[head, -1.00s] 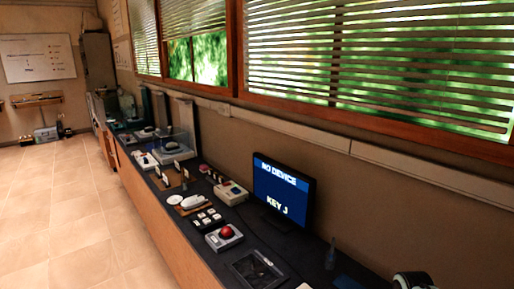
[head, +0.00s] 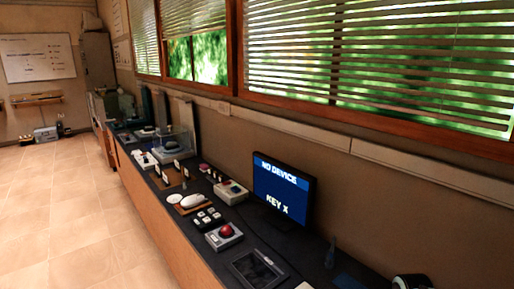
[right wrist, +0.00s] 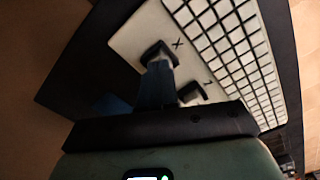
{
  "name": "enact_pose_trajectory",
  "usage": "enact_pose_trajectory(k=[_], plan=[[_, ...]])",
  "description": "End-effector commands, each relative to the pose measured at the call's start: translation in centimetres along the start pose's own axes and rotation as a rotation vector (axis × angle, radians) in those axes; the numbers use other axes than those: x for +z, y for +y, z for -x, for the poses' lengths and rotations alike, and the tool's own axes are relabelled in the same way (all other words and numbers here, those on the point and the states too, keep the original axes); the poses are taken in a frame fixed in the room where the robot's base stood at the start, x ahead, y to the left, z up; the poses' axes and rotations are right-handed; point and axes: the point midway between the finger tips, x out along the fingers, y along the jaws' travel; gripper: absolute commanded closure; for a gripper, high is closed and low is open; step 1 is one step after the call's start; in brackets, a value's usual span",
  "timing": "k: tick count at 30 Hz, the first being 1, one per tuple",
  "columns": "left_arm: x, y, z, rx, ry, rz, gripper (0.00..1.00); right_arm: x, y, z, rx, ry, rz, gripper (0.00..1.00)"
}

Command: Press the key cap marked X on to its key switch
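In the right wrist view a pale board (right wrist: 130,38) carries a printed X. Beside the X is a small dark key cap (right wrist: 152,50), partly hidden by my right fingers. My right gripper (right wrist: 160,66) reaches up to it; its fingers look together, with their ends at the cap. I cannot tell whether they touch or press it, nor see the switch below. A second dark cap (right wrist: 190,93) sits lower right beside another mark. In the head view the monitor (head: 284,188) reads NO DEVICE, KEY X. My left gripper is not in view.
A keyboard with rows of white keys (right wrist: 233,40) fills the right of the wrist view. The tiled floor (head: 70,210) at left is clear.

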Motion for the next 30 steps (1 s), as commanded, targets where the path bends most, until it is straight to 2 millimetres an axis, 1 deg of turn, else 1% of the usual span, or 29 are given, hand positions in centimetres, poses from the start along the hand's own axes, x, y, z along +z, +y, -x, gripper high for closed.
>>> enact_pose_trajectory(k=[5, 30], plan=[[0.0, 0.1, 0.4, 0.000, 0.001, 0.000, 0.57, 0.0, 0.0, 0.5, 0.000, -0.001, 0.000, 1.00], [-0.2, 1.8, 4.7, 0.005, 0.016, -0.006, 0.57, 0.0, 0.0, 5.6, 0.000, 0.001, 0.000, 1.00]])
